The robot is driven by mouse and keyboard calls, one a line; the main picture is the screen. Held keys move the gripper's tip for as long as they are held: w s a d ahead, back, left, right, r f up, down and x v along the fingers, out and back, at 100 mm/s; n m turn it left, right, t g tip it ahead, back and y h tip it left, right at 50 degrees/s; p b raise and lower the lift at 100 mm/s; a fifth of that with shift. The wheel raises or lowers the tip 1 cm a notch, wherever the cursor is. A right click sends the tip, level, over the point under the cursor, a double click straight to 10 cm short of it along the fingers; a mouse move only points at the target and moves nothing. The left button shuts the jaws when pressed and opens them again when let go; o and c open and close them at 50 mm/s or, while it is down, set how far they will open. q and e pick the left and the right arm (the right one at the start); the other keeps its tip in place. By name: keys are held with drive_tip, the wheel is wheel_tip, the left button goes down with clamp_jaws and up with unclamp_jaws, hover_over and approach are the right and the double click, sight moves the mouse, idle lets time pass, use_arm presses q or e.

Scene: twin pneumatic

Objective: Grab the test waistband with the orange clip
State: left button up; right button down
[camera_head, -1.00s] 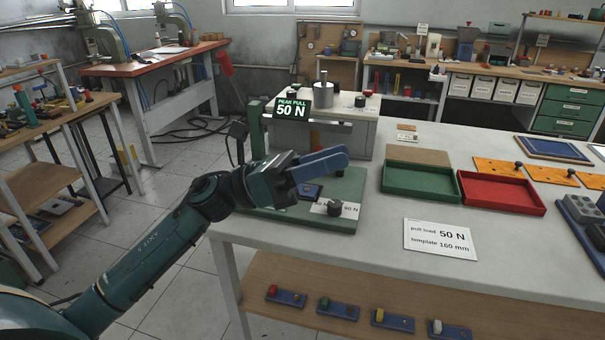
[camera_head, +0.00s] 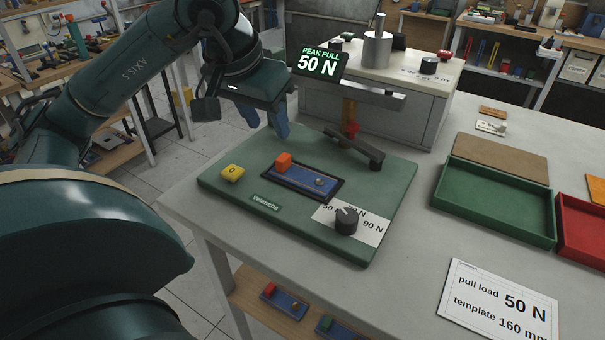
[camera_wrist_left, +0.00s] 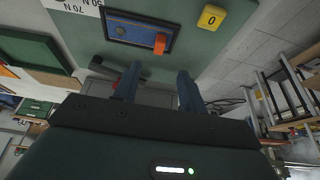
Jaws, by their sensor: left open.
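A blue strip (camera_head: 306,179) with an orange clip (camera_head: 283,161) at its left end lies in a dark recess of the green base plate (camera_head: 380,215). I take this strip to be the test waistband. The wrist view shows the strip (camera_wrist_left: 130,28) and its orange clip (camera_wrist_left: 159,44) beyond the fingertips. My left gripper (camera_head: 274,128) is above the rear edge of the plate, behind the clip and apart from it. In the wrist view, its two blue fingers (camera_wrist_left: 156,80) are spread with nothing between them. My right gripper is out of view.
A yellow button (camera_head: 232,173) and a black knob (camera_head: 346,221) stand on the plate. A dark lever (camera_head: 355,148) sits just behind the strip, below the 50 N display (camera_head: 319,62). A green tray (camera_head: 495,205) stands at the right. Other strips (camera_head: 284,302) lie on the lower shelf.

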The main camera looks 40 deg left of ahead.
sight(283, 157)
use_arm(q)
drive_tip(key=b+x, duration=0.1)
drive_tip(key=x, duration=0.8)
drive_tip(key=shift+d+f, duration=0.1)
drive_tip(key=shift+c, duration=0.3)
clamp_jaws()
